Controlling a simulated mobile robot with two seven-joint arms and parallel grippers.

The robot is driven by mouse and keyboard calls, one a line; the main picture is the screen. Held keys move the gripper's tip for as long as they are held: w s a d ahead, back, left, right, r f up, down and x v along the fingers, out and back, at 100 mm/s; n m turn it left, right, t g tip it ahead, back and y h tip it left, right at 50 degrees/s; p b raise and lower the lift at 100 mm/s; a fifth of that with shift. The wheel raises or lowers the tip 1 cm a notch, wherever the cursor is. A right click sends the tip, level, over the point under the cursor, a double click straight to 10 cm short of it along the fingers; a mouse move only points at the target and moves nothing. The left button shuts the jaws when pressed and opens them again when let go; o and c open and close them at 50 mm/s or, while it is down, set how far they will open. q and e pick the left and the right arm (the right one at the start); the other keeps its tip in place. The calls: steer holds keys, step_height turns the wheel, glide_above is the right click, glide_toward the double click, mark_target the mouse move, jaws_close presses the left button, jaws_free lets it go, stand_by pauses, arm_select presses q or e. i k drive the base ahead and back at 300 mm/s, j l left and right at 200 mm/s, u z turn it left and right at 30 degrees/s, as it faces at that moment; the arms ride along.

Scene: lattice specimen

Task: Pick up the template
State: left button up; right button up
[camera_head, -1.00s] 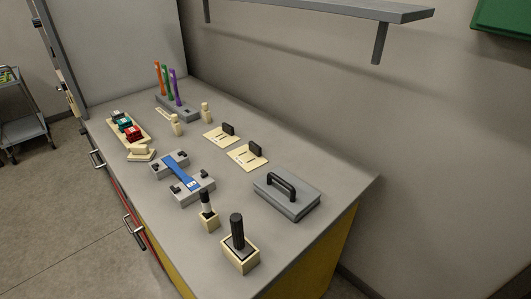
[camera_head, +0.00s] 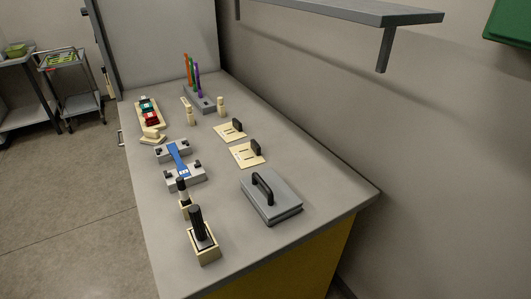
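Two flat cream plates lie on the grey bench; each has slot-like marks and a black upright block at its right side. The farther plate (camera_head: 226,133) is near the bench's middle, and the nearer plate (camera_head: 244,156) lies just below and right of it. They look like templates, but I cannot tell which one is named. A blue strip-shaped piece (camera_head: 178,158) with wide ends lies across grey blocks (camera_head: 187,179) to their left. Neither of my grippers shows in the head view.
A grey block with a black handle (camera_head: 284,203) sits near the right edge. Black-handled tools stand in cream holders (camera_head: 206,254) in front. A grey rack (camera_head: 206,105) holds coloured sticks. Bare bench (camera_head: 310,165) lies right of the plates.

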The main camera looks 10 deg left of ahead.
mark_target(254, 149)
steer(key=l, duration=1.65)
